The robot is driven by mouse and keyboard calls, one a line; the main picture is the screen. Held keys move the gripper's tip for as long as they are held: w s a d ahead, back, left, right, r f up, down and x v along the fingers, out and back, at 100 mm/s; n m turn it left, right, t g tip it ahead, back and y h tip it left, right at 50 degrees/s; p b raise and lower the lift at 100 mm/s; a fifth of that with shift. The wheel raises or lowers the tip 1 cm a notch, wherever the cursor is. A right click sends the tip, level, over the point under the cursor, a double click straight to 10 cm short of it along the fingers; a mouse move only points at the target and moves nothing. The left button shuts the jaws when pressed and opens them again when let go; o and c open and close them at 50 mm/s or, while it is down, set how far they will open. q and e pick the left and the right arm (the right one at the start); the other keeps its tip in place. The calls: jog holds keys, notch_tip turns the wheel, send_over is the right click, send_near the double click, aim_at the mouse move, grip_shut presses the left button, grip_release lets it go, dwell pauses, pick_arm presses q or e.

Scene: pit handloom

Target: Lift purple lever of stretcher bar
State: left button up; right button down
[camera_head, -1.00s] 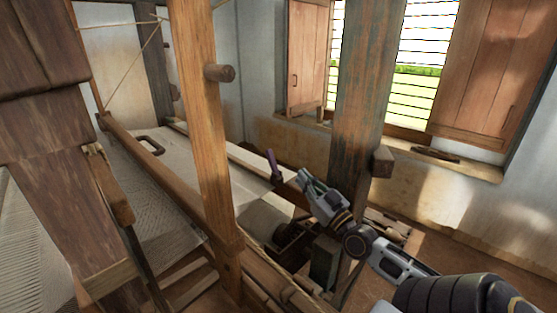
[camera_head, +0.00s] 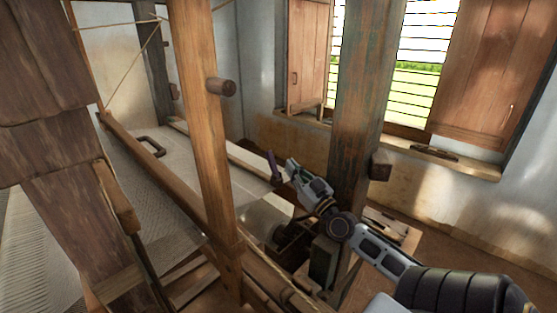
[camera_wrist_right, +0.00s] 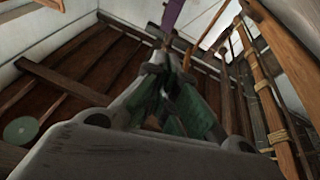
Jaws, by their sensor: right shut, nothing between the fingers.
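The purple lever (camera_head: 273,164) stands up, slightly tilted, from the stretcher bar across the loom's woven cloth, near the middle of the head view. In the right wrist view the purple lever (camera_wrist_right: 172,15) shows at the top centre, just beyond the fingertips. My right gripper (camera_head: 291,165) is shut and empty, with its tips close to the right side of the lever. In the right wrist view the gripper's fingers (camera_wrist_right: 170,58) converge below the lever. Whether they touch it I cannot tell. My left gripper is not in view.
A wooden loom post (camera_head: 207,130) stands left of the lever, and a thicker dark post (camera_head: 362,110) stands right, close to my right arm. White cloth (camera_head: 185,180) stretches left of the lever. A dark handle (camera_head: 152,146) lies on it.

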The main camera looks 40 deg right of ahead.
aim_at(272, 164)
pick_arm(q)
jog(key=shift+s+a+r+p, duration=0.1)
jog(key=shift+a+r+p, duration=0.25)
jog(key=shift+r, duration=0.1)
pick_arm(e)
jog(key=shift+w+d+f, duration=0.1)
jog(key=shift+w+d, duration=0.1)
jog(key=shift+w, duration=1.65)
jog(key=shift+w+d+f, duration=0.1)
jog(key=shift+w+d, duration=0.05)
jog(key=shift+w, duration=1.7)
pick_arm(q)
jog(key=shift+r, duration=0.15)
pick_arm(e)
jog(key=shift+w+r, duration=0.1)
jog(key=shift+w+r+p, duration=0.15)
jog(key=shift+w+p, duration=0.1)
jog(key=shift+p, duration=0.55)
jog(key=shift+w+p, duration=0.4)
jog(key=shift+p, duration=0.3)
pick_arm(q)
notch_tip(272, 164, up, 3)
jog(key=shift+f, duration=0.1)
pick_arm(e)
jog(key=shift+w, duration=0.1)
jog(key=shift+a, duration=0.1)
